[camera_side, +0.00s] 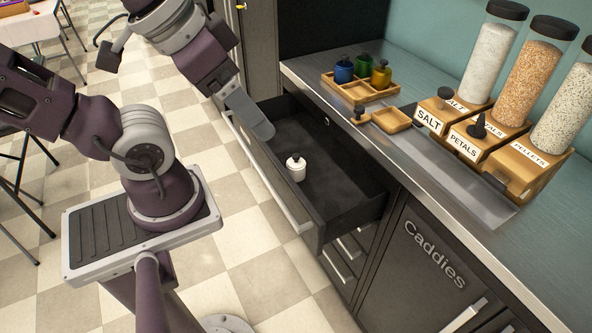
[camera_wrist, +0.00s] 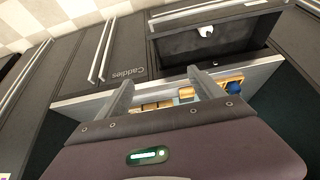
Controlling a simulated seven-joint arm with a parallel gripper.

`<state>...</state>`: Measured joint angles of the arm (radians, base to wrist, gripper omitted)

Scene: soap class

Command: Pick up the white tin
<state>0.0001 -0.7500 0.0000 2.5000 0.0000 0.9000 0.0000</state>
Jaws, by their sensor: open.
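The tin also shows in the wrist view (camera_wrist: 206,31), inside the drawer near the top. My gripper (camera_side: 262,130) is above the drawer's back left part in the side view, apart from the tin. In the wrist view my gripper (camera_wrist: 160,85) has its two fingers spread with nothing between them.
On the counter (camera_side: 420,110) stand a wooden tray (camera_side: 352,92) with blue, green and yellow tins, a small wooden tray (camera_side: 390,120), and dispensers (camera_side: 490,60) of salt, petals and pellets. The drawer has raised walls. Its floor around the tin is clear. A "Caddies" cabinet (camera_side: 420,265) stands beside it.

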